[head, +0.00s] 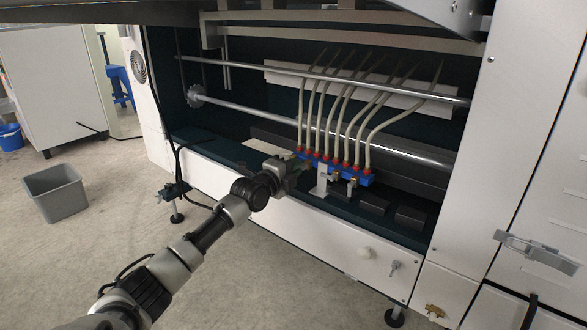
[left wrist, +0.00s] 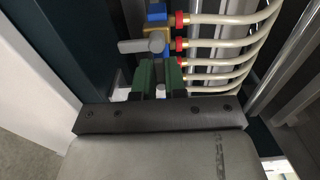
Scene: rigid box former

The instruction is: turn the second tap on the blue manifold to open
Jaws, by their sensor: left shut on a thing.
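The blue manifold (head: 345,171) is a bar in the open machine bay, with red fittings and pale hoses rising from it. Brass taps with grey handles show on its front at the right part. My left gripper (head: 291,166) is at its left end and covers the taps there. In the left wrist view, its green fingers (left wrist: 159,76) are shut on a grey tap handle, mostly hidden between them. Just beyond the fingertips, a grey lever (left wrist: 138,46) points left beside a brass tap body. I cannot tell the held tap's place in the row. My right gripper is not in view.
Metal rods (head: 330,127) cross the bay behind the manifold. A white front panel (head: 300,222) lies below it and a white cabinet (head: 510,130) stands to the right. A grey bin (head: 56,193) stands on the open floor at left.

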